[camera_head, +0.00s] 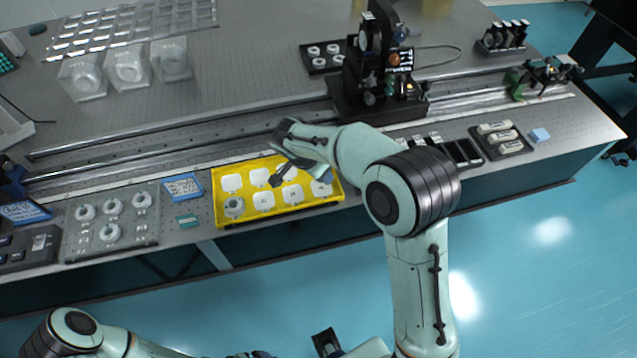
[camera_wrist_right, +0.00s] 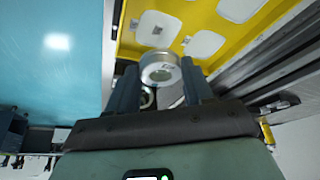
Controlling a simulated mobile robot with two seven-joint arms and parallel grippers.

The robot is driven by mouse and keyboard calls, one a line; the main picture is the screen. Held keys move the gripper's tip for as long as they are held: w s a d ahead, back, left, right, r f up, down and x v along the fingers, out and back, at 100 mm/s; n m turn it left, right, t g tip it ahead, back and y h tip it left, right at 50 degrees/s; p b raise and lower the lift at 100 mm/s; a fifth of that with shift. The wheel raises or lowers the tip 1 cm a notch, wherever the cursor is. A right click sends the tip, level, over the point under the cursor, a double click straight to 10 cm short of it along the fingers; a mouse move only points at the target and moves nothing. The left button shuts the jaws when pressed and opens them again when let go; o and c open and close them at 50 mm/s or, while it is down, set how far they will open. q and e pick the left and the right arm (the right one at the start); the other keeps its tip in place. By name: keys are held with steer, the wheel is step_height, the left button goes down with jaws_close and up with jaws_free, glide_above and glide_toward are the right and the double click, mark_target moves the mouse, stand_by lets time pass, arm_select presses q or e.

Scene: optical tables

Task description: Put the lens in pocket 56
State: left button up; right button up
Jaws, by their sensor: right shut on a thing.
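My right gripper (camera_wrist_right: 160,85) is shut on a round lens in a pale ring mount (camera_wrist_right: 160,69), held between its two dark fingers. In the head view the right gripper (camera_head: 277,180) is over the yellow tray (camera_head: 222,220), and I cannot make out the held lens there. The tray has rows of white pockets; their numbers are too small or blurred to read. A ring-shaped part (camera_head: 233,207) sits in its front left pocket. The height of the held lens above the tray is unclear. My left arm is low at the bottom edge; its finger state is unclear.
A grey plate with several ring mounts (camera_head: 152,225) lies left of the tray. A blue label card (camera_head: 183,187) lies between them. Long rails (camera_head: 190,133) run behind the tray. A black optical stage (camera_head: 378,100) stands behind my right arm. Clear boxes (camera_head: 128,66) stand at the back left.

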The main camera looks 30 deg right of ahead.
mark_target(318, 191)
steer(key=shift+f, duration=2.8)
steer(key=shift+f+b, duration=0.2)
steer(key=shift+b, duration=0.1)
steer(key=o, duration=1)
steer(key=shift+r, duration=0.1)
steer(key=shift+o, duration=0.2)
steer(key=shift+r+p, duration=0.2)
steer(key=shift+p, duration=0.1)
steer(key=v, duration=1.2)
